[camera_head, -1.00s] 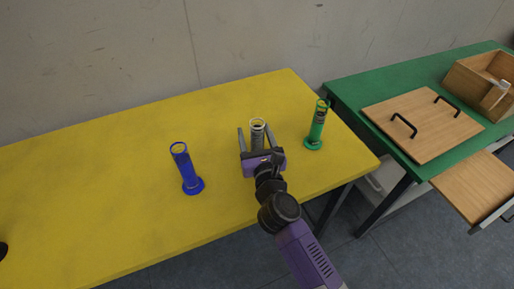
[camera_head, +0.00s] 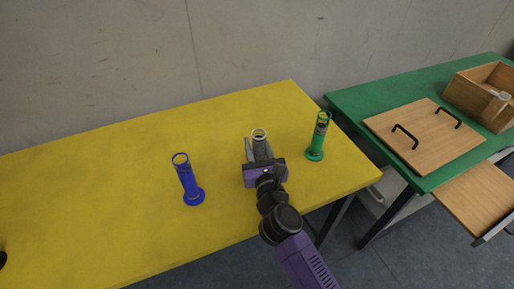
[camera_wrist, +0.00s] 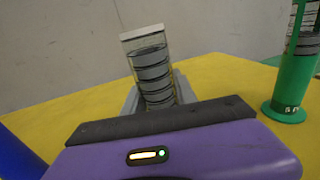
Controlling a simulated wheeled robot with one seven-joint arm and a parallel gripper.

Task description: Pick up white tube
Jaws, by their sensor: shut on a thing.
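The white tube (camera_head: 259,135) stands on the yellow table in the head view, between the blue and green tubes. It looks clear with a pale rim and dark ring bands, and it also shows in the wrist view (camera_wrist: 150,70). My gripper (camera_head: 260,152) is around the tube from the front and is shut on it. In the wrist view the grey fingers (camera_wrist: 157,97) lie on both sides of the tube's lower part. The tube's base is hidden behind the gripper body, so I cannot tell whether it touches the table.
A blue tube (camera_head: 187,180) stands to the left and a green tube (camera_head: 318,140) close to the right. The yellow table (camera_head: 110,165) is clear on its left side. A green table (camera_head: 370,98) at the right bears a wooden board (camera_head: 425,135) with black handles and a wooden box (camera_head: 470,98).

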